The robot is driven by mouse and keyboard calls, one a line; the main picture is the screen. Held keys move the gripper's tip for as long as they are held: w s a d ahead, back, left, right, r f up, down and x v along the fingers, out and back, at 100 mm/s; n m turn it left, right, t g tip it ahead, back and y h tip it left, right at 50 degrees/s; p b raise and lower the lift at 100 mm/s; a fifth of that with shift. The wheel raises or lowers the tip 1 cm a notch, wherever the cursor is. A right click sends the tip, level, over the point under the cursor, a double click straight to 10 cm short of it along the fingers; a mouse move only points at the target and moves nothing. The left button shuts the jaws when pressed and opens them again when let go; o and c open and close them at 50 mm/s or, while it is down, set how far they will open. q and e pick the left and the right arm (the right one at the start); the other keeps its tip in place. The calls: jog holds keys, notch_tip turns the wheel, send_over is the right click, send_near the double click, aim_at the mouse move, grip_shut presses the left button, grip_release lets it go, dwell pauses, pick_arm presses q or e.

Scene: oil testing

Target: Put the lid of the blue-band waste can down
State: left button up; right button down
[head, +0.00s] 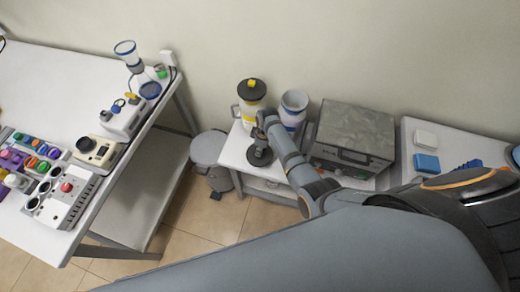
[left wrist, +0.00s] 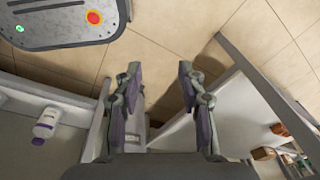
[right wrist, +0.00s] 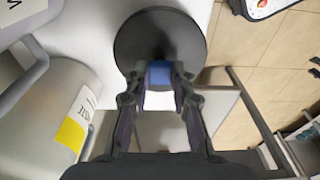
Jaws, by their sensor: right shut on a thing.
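The blue-band waste can (head: 293,108) stands uncovered on a small white table, next to the wall. Its lid is a dark round disc (head: 262,158) near the table's front left corner; it also shows in the right wrist view (right wrist: 140,35) with a blue knob (right wrist: 158,74). My right gripper (right wrist: 160,78) is shut on that knob, above the lid; it also shows in the head view (head: 260,136). The lid lies flat at the tabletop, but I cannot tell whether it touches. My left gripper (left wrist: 160,78) is open and empty over the floor, away from the lid.
A yellow-band can (head: 248,110) with a black lid stands left of the blue-band can. A grey metal box (head: 352,135) is to the right. A grey pedal bin (head: 210,150) stands on the floor beside the small table (head: 235,150).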

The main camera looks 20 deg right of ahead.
jog(key=shift+d+f+b, duration=0.1)
jog(key=shift+f+b, duration=0.55)
jog(key=shift+b, duration=0.35)
jog(key=shift+f+b, duration=0.85)
jog(key=shift+f, duration=0.1)
jog(key=shift+w+d+f+b, duration=0.1)
jog(key=shift+w+f+b, duration=0.15)
jog(key=shift+f, duration=0.2)
jog(key=shift+r, duration=0.25)
jog(key=shift+s+f, duration=0.1)
jog(key=c, duration=1.5)
grip_release()
jog(key=o, duration=0.4)
jog(key=shift+c, duration=0.2)
pick_arm(q)
jog(key=f, duration=0.2)
jog(key=s+f, duration=0.1)
jog(key=f, duration=0.1)
jog(key=shift+s+a, duration=0.15)
jog(key=shift+s, duration=0.05)
